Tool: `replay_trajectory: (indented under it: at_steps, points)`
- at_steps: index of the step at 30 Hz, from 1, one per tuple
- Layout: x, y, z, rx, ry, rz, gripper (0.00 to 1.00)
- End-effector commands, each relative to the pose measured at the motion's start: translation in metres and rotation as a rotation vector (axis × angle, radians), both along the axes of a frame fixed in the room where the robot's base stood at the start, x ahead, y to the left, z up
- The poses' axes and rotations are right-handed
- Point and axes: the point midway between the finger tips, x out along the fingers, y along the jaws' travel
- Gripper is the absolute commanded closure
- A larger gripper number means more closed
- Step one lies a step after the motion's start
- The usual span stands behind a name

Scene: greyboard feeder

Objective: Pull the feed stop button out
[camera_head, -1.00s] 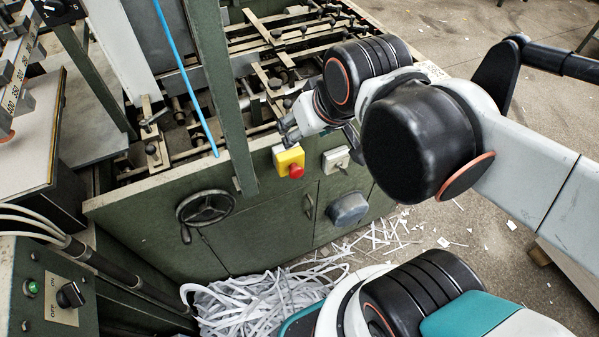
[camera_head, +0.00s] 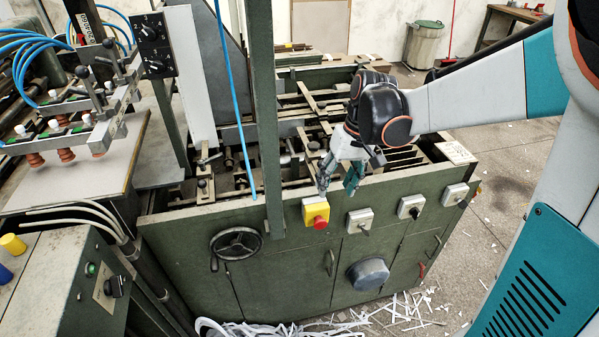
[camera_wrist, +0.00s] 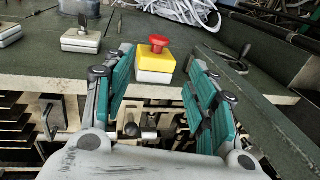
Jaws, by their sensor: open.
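The feed stop button is a red mushroom head (camera_head: 320,222) on a yellow and white box (camera_head: 314,209) on the front of the green machine. In the wrist view, the red button (camera_wrist: 159,42) and its yellow box (camera_wrist: 155,60) show beyond and between my fingers. My gripper (camera_head: 338,190) is open and empty, just above and to the right of the box in the head view. Its two teal-padded fingers also show in the wrist view (camera_wrist: 165,85), one on each side of the box. I see no contact with the button.
Grey switch boxes (camera_head: 359,221) sit right of the button on the same panel. A handwheel (camera_head: 236,243) is to the left. A green post (camera_head: 265,120) and blue hose (camera_head: 235,100) stand left of my gripper. Paper strips (camera_head: 290,328) lie on the floor below.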

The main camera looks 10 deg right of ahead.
Motion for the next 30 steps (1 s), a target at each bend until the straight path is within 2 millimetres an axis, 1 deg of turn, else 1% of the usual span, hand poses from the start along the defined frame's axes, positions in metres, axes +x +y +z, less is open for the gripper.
replay_trajectory:
  at_steps: [3, 7, 10, 24, 27, 30]
  points:
    - [0.006, -0.002, -0.006, 0.011, 0.019, 0.005, 0.47]
    - [0.006, -0.001, -0.013, 0.015, 0.027, 0.007, 0.47]
    - [0.006, 0.001, -0.024, 0.015, 0.026, 0.007, 0.47]
    - [0.007, 0.021, -0.111, 0.014, 0.025, 0.007, 0.47]
    - [0.006, 0.024, -0.125, 0.014, 0.025, 0.007, 0.47]
    - [0.006, 0.027, -0.134, 0.014, 0.025, 0.007, 0.47]
